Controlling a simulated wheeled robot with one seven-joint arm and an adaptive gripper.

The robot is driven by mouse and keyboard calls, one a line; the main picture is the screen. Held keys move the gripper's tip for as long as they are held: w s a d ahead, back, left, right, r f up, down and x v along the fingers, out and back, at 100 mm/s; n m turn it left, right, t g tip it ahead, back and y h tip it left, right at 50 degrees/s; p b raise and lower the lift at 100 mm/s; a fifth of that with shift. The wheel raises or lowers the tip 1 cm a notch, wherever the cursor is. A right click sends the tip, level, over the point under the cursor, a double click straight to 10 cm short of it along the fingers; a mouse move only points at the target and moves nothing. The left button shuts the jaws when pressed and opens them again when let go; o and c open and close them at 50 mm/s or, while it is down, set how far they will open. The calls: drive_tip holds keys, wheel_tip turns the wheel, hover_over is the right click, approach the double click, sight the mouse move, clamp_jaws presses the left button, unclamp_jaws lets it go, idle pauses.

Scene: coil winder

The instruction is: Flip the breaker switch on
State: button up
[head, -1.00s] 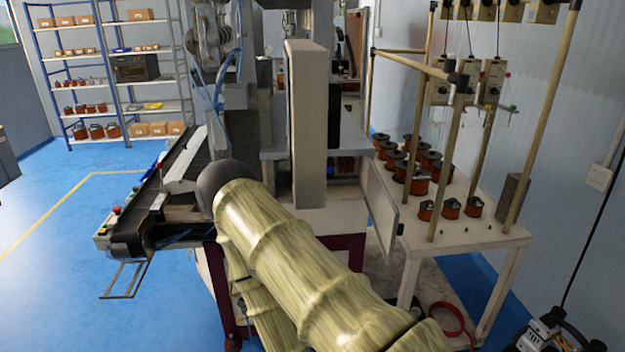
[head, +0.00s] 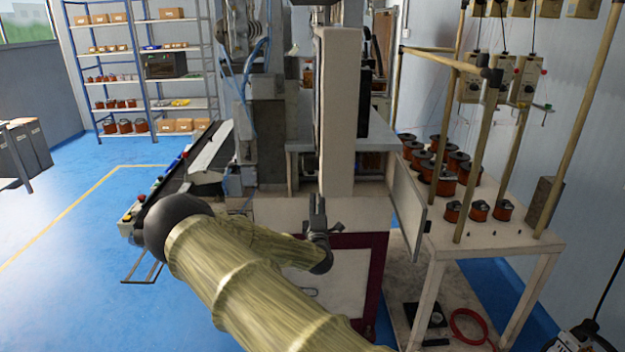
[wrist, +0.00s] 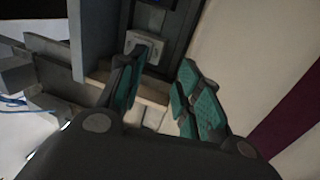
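My gripper (head: 317,215) is in front of the winder's white lower housing, below the tall beige upright panel, in the head view. In the wrist view my gripper (wrist: 161,78) is open, its two teal-padded fingers apart with nothing held between them. Beyond the left fingertip is a small pale box-like fitting (wrist: 146,43) set in a dark recess. It may be the breaker switch, but the picture is too dim to tell its lever or position. No breaker switch can be made out in the head view.
The coil winder (head: 275,215) stands straight ahead, with a conveyor (head: 175,180) on its left. An open panel door (head: 408,203) juts out at its right. A white table (head: 500,238) with copper spools and posts stands further right. Blue floor is clear at left.

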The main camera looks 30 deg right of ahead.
drive_tip(key=shift+t, duration=0.5)
drive_tip(key=p+x, duration=0.1)
drive_tip(key=x, duration=0.3)
drive_tip(key=r+p+x, duration=0.1)
drive_tip(key=x, duration=0.3)
drive_tip(key=a+p+x, duration=0.1)
drive_tip(key=x, duration=0.3)
drive_tip(key=shift+w+r+p, duration=0.2)
drive_tip(key=shift+r+p, duration=0.15)
drive_tip(key=shift+r, duration=0.05)
drive_tip(key=shift+a, duration=0.1)
clamp_jaws()
